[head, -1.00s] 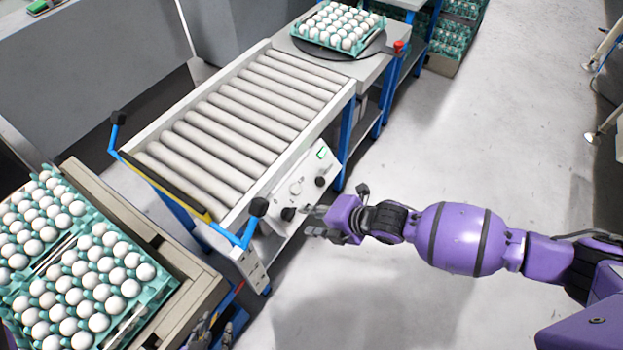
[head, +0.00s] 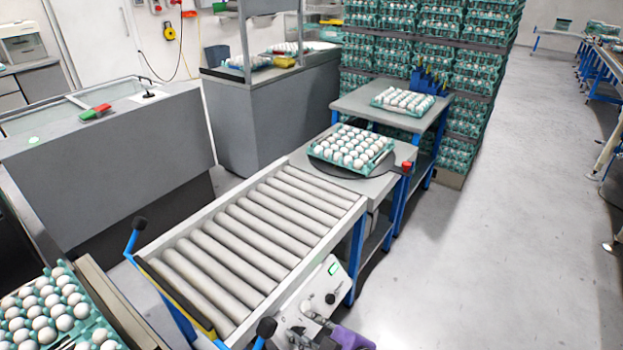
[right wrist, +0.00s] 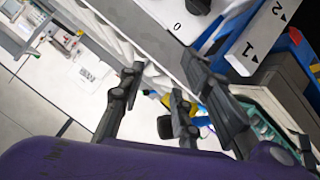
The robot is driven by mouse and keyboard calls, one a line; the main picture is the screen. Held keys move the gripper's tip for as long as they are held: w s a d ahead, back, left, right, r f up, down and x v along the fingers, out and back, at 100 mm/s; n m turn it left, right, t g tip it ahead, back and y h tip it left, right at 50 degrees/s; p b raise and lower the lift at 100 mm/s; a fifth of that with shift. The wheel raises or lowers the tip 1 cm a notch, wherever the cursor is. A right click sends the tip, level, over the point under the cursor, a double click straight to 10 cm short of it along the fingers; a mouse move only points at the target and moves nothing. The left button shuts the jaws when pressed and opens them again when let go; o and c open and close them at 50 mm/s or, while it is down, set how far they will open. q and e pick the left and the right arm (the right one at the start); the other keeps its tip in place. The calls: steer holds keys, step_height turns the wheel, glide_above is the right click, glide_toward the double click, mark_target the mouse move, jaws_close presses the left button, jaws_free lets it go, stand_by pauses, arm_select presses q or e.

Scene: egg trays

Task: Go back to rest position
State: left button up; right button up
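My right gripper (head: 305,328) is at the bottom of the head view, in front of the control panel (head: 338,283) on the roller conveyor's side. The purple wrist (head: 350,338) shows at the lower edge; the rest of the arm is out of view. In the right wrist view my right gripper (right wrist: 165,78) has its dark fingers spread apart with nothing between them. A black knob (right wrist: 198,5) and a white panel marked 0 (right wrist: 172,18) lie beyond the fingers. My left gripper shows in neither view.
The roller conveyor (head: 250,235) leads to a black turntable (head: 385,172) bearing a tray of white eggs (head: 350,148). More egg trays (head: 50,310) lie at the lower left. A side table (head: 360,105) and stacked trays (head: 465,80) stand behind. The floor at right (head: 500,240) is clear.

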steer(key=s+d+f+m+h+p, duration=0.1)
steer(key=s+d+f+m+h, duration=0.3)
steer(key=s+d+m, duration=0.3)
steer(key=s+d+f+m+h+p, duration=0.2)
steer(key=s+d+f+m+h, duration=0.2)
steer(key=s+d, duration=0.9)
steer(key=s+m, duration=0.3)
steer(key=s, duration=0.3)
steer(key=shift+m+g, duration=0.3)
steer(key=shift+g, duration=0.1)
steer(key=shift+f, duration=0.1)
